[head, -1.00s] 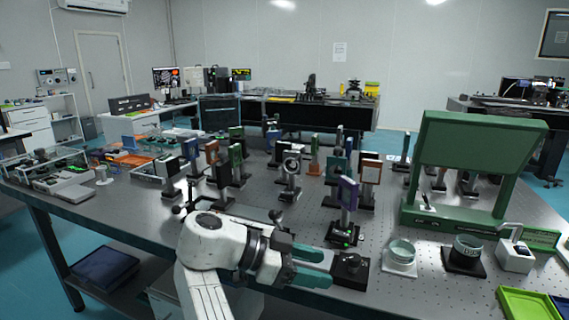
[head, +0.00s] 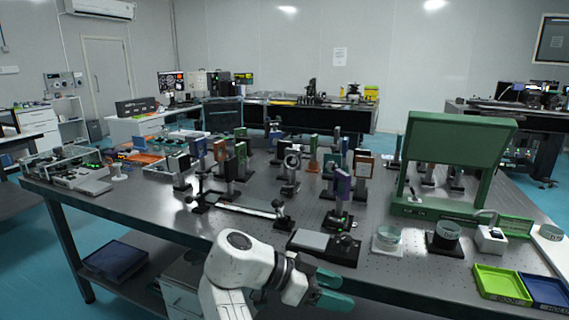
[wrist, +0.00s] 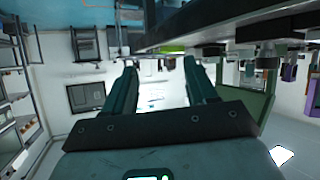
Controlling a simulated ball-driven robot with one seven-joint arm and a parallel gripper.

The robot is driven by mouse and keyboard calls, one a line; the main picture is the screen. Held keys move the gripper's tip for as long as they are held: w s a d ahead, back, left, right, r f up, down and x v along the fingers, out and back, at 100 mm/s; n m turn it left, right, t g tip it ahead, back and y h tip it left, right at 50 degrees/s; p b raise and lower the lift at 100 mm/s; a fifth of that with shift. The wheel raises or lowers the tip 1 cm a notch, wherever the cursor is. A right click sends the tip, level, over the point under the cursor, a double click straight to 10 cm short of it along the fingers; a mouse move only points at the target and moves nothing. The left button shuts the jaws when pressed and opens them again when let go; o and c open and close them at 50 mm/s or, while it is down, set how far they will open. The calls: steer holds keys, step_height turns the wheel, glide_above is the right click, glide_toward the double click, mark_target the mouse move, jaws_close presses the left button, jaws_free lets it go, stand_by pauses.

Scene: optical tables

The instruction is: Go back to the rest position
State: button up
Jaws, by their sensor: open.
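My gripper (head: 344,290) is in front of the optical table's near edge in the head view, at the end of my white arm. Its two green fingers are apart with nothing between them. In the wrist view my gripper (wrist: 160,68) shows both fingers spread. The table edge (wrist: 190,27) runs across the top of that view, beyond and above the fingers. No object is held.
The optical table (head: 150,200) carries several optic mounts, a green panel stand (head: 455,140), a glass dish (head: 387,237) and a black-based dish (head: 445,236). A green tray (head: 500,284) and a blue tray (head: 545,290) lie near the front right corner. Blue floor is open at the left.

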steer(key=s+d+f+n+g+y+p, duration=0.1)
steer(key=s+d+f+n+y+p, duration=0.2)
steer(key=s+d+f, duration=0.55)
steer(key=s+d+f+n+y+p, duration=0.2)
steer(key=s+d+f+n+y, duration=0.15)
steer(key=s+d+f, duration=0.45)
steer(key=s+d+n+t+y+p, duration=0.1)
steer(key=s+n+y+p, duration=0.2)
steer(key=s, duration=1.7)
steer(key=n+y, duration=0.3)
steer(key=n, duration=0.3)
steer(key=shift+s+d, duration=0.25)
steer(key=shift+s, duration=0.05)
steer(key=shift+f, duration=0.1)
